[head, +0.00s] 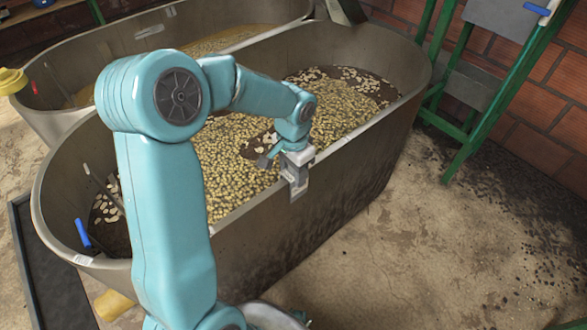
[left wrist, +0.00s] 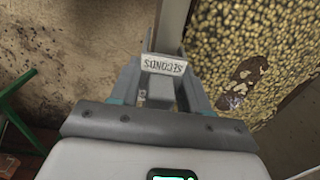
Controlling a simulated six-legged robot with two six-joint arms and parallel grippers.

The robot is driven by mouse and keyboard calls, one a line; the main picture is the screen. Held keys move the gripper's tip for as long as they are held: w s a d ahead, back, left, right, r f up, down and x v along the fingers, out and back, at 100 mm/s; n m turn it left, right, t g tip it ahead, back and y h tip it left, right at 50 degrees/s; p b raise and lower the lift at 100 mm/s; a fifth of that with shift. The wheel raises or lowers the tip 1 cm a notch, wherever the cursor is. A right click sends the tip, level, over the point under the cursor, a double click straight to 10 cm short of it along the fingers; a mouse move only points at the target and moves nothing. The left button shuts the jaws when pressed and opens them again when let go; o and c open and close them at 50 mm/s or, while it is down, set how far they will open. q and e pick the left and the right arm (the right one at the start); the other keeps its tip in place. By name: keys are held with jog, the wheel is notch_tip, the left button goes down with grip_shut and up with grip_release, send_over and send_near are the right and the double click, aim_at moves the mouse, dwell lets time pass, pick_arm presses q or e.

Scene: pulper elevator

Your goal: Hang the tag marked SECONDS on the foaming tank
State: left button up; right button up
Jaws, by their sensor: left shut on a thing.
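A pale tag (left wrist: 163,65) with dark lettering, upside down and apparently reading SECONDS, is between the fingers of my left gripper (left wrist: 160,85) in the left wrist view. In the head view my left gripper (head: 295,180) is shut at the right-hand rim of the near tank (head: 330,210), pointing down. The near tank holds yellow beans with dark patches and pale floating beans. A far tank (head: 110,50) with a tan, liquid-looking surface stands behind it. I cannot tell whether the tag touches the rim, or which tank is foaming. My right gripper is not in view.
A green metal frame (head: 493,95) stands against the brick wall at the right. A blue-handled tool (head: 82,233) leans inside the near tank's left end. A dark tray (head: 45,275) lies on the floor at left. The floor right of the tank is open, with dark debris.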

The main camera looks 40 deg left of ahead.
pick_arm(q)
jog(key=shift+f, duration=0.1)
jog(key=o, duration=1.1)
notch_tip(320, 180, up, 16)
jog(key=p, duration=0.3)
jog(key=d+f+h+p, duration=0.1)
jog(key=d+f+p, duration=0.1)
jog(key=d+f, duration=0.6)
jog(key=d+f+h+p, duration=0.2)
jog(key=d+f, duration=0.4)
jog(key=f, duration=0.4)
jog(key=s+d+f+n+p, duration=0.1)
jog(key=s+d+f, duration=0.2)
jog(key=s, duration=0.1)
jog(key=s+d+f+n, duration=0.1)
jog(key=s+d+f, duration=0.2)
jog(key=s+f, duration=0.1)
jog(key=s+d+f+n+h+p, duration=0.1)
jog(key=s+d+f, duration=0.2)
jog(key=s, duration=0.2)
jog(key=shift+d+f+p, duration=0.15)
jog(key=shift+d+p, duration=0.1)
jog(key=shift+p, duration=0.1)
jog(key=shift+w, duration=0.1)
